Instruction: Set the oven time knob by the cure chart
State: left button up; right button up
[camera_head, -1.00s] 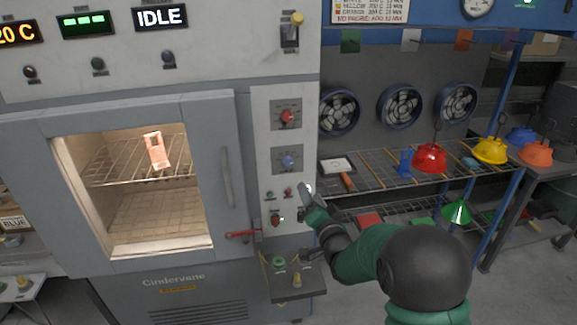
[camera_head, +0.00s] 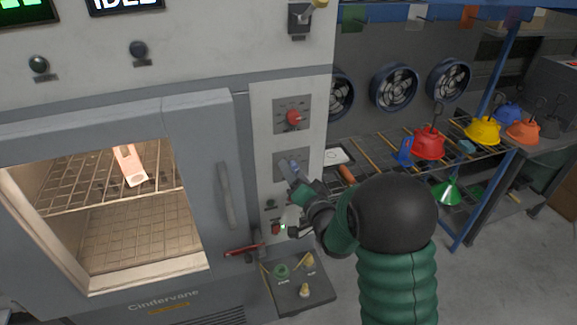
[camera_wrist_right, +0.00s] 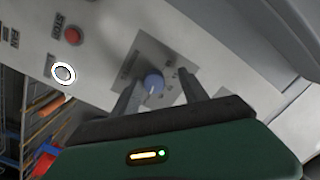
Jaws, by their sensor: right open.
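The oven's control panel (camera_head: 315,83) has an upper red knob (camera_head: 293,118) and a lower blue knob (camera_wrist_right: 153,82), each on a square dial plate. The knob labels are too small to read. My right gripper (camera_head: 291,176) is at the lower dial plate (camera_head: 280,158) and largely covers the blue knob in the head view. In the right wrist view the open fingers of the right gripper (camera_wrist_right: 158,92) stand on either side of the blue knob, with gaps showing. The cure chart is out of view. My left gripper is not in view.
The oven door (camera_head: 212,135) with its vertical handle (camera_head: 227,195) is left of the panel. A small shelf (camera_head: 305,292) with knobs juts out below. A wire rack with red (camera_head: 430,145) and yellow hoods (camera_head: 482,131) stands at right. Below the rack, open floor shows.

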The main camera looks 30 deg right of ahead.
jog(key=shift+w+f, duration=0.3)
jog(key=shift+w, duration=0.15)
jog(key=shift+s+d+r, duration=0.15)
jog(key=shift+s+d, duration=0.35)
jog(key=shift+d, duration=0.1)
jog(key=c, duration=0.5)
jog(key=shift+d, duration=0.2)
jog(key=shift+c, duration=2.5)
jog(key=shift+a, duration=0.4)
grip_shut()
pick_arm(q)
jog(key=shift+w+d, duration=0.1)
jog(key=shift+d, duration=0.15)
pick_arm(e)
jog(key=shift+f, duration=0.2)
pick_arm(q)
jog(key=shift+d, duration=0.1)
pick_arm(e)
jog(key=shift+d, duration=0.1)
